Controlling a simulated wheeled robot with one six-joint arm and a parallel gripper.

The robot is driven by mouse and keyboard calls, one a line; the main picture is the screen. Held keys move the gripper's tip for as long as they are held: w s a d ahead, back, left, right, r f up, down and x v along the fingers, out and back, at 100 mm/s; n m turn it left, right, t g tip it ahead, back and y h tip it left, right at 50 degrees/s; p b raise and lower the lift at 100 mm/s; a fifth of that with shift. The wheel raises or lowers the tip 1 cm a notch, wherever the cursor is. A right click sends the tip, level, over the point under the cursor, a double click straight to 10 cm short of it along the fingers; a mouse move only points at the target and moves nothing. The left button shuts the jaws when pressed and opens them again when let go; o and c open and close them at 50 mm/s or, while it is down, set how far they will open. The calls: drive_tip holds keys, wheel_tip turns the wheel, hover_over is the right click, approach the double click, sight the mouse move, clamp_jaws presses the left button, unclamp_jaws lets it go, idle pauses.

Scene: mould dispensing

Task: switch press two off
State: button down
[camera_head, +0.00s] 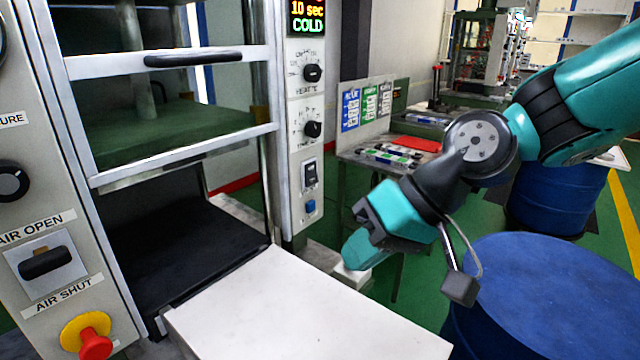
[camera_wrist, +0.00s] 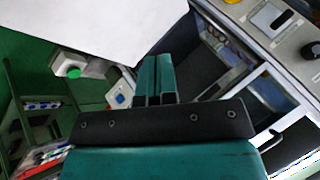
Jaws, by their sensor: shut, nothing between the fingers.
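The press (camera_head: 180,142) with its control panel (camera_head: 295,130) fills the left and middle of the head view. Its display (camera_head: 307,18) reads "10 sec" and "COLD". Below two black knobs, the panel carries a black rocker switch (camera_head: 310,174) and a blue button (camera_head: 310,206). My gripper (camera_head: 352,255) is shut and empty, to the right of the panel and lower than the blue button, apart from both. In the wrist view its teal fingers (camera_wrist: 155,65) lie together. I cannot tell the rocker's on or off position.
A white board (camera_head: 300,310) juts from the press at the front. A blue drum (camera_head: 550,290) stands at right, below my arm. A side table (camera_head: 350,150) with coloured signs is behind. A green button (camera_wrist: 73,72) on a white box shows in the wrist view.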

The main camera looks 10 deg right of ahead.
drive_tip(key=w+d+f+m+t+y, duration=0.1)
drive_tip(key=w+d+m+t, duration=0.2)
drive_tip(key=w, duration=0.5)
drive_tip(key=w+d+f+m+t+y, duration=0.1)
drive_tip(key=w+d+f+m+t, duration=0.1)
drive_tip(key=w+m, duration=0.4)
drive_tip(key=w+d+f+m+t+y+b, duration=0.1)
drive_tip(key=w+d+m+t, duration=0.3)
drive_tip(key=w, duration=0.5)
drive_tip(key=shift+w+d+f+t, duration=0.3)
drive_tip(key=shift+w+f+t, duration=0.1)
drive_tip(key=shift+f+t, duration=0.25)
drive_tip(key=shift+r, duration=0.1)
